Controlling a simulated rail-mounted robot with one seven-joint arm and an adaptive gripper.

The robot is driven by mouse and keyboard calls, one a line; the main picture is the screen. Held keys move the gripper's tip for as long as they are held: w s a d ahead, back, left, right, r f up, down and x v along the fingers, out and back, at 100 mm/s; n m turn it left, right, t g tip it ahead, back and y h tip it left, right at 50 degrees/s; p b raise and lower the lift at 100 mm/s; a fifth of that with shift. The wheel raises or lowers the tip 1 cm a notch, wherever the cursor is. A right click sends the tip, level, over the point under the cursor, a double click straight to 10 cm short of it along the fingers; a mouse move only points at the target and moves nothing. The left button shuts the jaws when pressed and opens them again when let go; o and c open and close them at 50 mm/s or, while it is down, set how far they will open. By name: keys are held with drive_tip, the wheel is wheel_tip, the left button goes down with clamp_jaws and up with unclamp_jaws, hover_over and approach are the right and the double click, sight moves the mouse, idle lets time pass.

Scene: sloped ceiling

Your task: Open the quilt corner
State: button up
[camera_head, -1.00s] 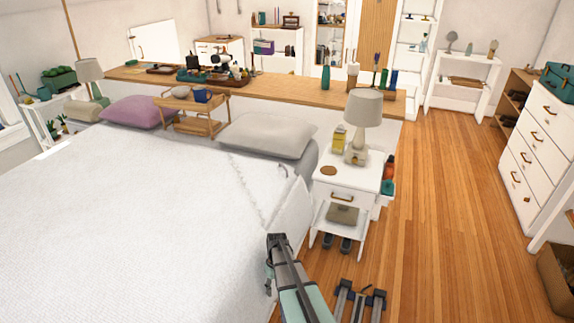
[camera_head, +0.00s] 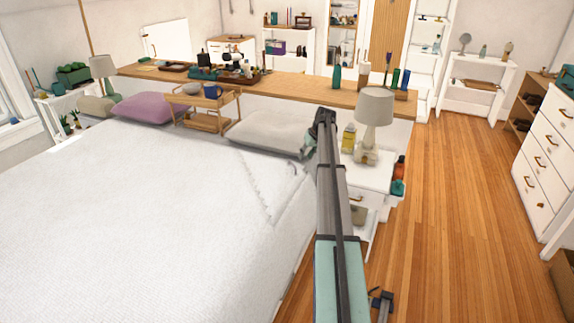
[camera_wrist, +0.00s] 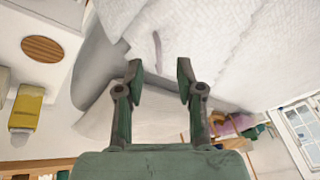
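The white textured quilt (camera_head: 130,220) covers the bed. Near the pillow end, a ragged seam or fold line (camera_head: 255,190) runs across its right corner, and a small grey curled mark shows close by. The side edge of that corner is partly hidden by my arm. My gripper (camera_head: 309,148) is small in the head view, in front of the bed's right edge near the grey pillow (camera_head: 268,138). In the wrist view my gripper (camera_wrist: 158,69) has its two fingers apart with nothing visible between them. The quilt (camera_wrist: 225,50) lies beyond the fingers; contact is not visible.
A white nightstand (camera_head: 370,178) with a lamp (camera_head: 375,110) and yellow bottle (camera_head: 348,138) stands right of my arm. A wooden tray stand (camera_head: 208,108) and purple pillow (camera_head: 145,107) are at the bed's head. The wooden floor (camera_head: 455,220) at right is clear.

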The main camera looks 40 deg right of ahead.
wheel_tip(320, 180, up, 6)
drive_tip(key=w+d, duration=0.2)
drive_tip(key=w, duration=0.1)
drive_tip(key=shift+t, duration=0.3)
drive_tip(key=p+x, duration=0.1)
drive_tip(key=x, duration=0.4)
drive_tip(key=p+x, duration=0.1)
drive_tip(key=x, duration=0.5)
drive_tip(key=p+x, duration=0.1)
drive_tip(key=x, duration=0.5)
drive_tip(key=shift+d+f, duration=0.15)
drive_tip(key=shift+d, duration=0.1)
clamp_jaws()
